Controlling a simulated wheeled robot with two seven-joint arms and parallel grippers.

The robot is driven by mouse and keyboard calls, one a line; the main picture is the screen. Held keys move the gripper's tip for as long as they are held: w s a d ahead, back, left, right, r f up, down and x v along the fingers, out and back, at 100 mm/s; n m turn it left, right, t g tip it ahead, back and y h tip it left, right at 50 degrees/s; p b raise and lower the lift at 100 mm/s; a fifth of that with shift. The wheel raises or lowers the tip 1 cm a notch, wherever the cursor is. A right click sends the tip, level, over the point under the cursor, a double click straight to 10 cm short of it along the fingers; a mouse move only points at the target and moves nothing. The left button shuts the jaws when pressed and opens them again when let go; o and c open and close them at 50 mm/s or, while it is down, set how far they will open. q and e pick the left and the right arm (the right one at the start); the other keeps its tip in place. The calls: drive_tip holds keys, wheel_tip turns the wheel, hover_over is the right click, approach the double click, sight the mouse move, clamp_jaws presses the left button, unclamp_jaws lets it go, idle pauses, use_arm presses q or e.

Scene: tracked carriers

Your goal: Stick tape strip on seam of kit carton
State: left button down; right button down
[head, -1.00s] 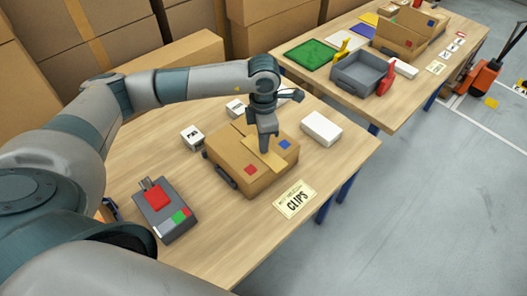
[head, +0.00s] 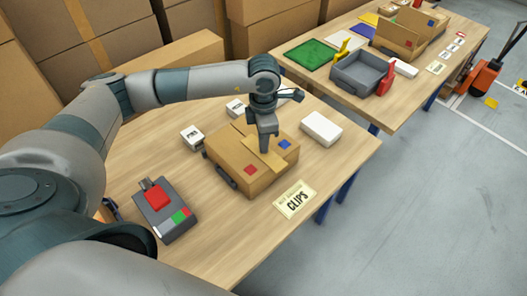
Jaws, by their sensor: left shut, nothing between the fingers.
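The kit carton (head: 237,165) is a closed brown box on the near wooden table, with a red square and a blue square on it. A tan tape strip (head: 268,160) lies along the seam on its top. My left gripper (head: 264,148) points down over the carton top, its fingers shut with nothing between them, their tips at the strip. I cannot tell whether the tips touch it. The fingers hide part of the strip and seam. My right gripper is not in view.
A grey device with a red block (head: 159,198) stands left of the carton. A white box (head: 321,128) lies to the right, small white boxes (head: 192,138) behind. A CLIPS card (head: 295,199) lies near the front edge. A second table holds a grey bin (head: 358,73).

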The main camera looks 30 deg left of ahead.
sight(282, 168)
use_arm(q)
drive_tip(key=shift+f+b, duration=0.45)
idle(0.5)
drive_tip(key=shift+r, duration=0.35)
idle(0.5)
drive_tip(key=shift+d, duration=0.1)
drive_tip(key=s+d+b, duration=0.1)
drive_tip(key=s+d, duration=0.2)
drive_tip(key=d, duration=0.7)
drive_tip(key=shift+s, duration=0.3)
idle(1.6)
drive_tip(key=shift+d, duration=0.1)
drive_tip(key=shift+f, duration=0.1)
drive_tip(key=shift+f+b, duration=0.35)
drive_tip(key=shift+b, duration=0.45)
drive_tip(key=shift+w+a+b, duration=0.3)
drive_tip(key=shift+a+b, duration=0.1)
drive_tip(key=shift+a, duration=0.35)
drive_tip(key=shift+w+a+b, duration=0.25)
drive_tip(key=shift+a+b, duration=0.15)
drive_tip(key=shift+a, duration=0.35)
idle(0.7)
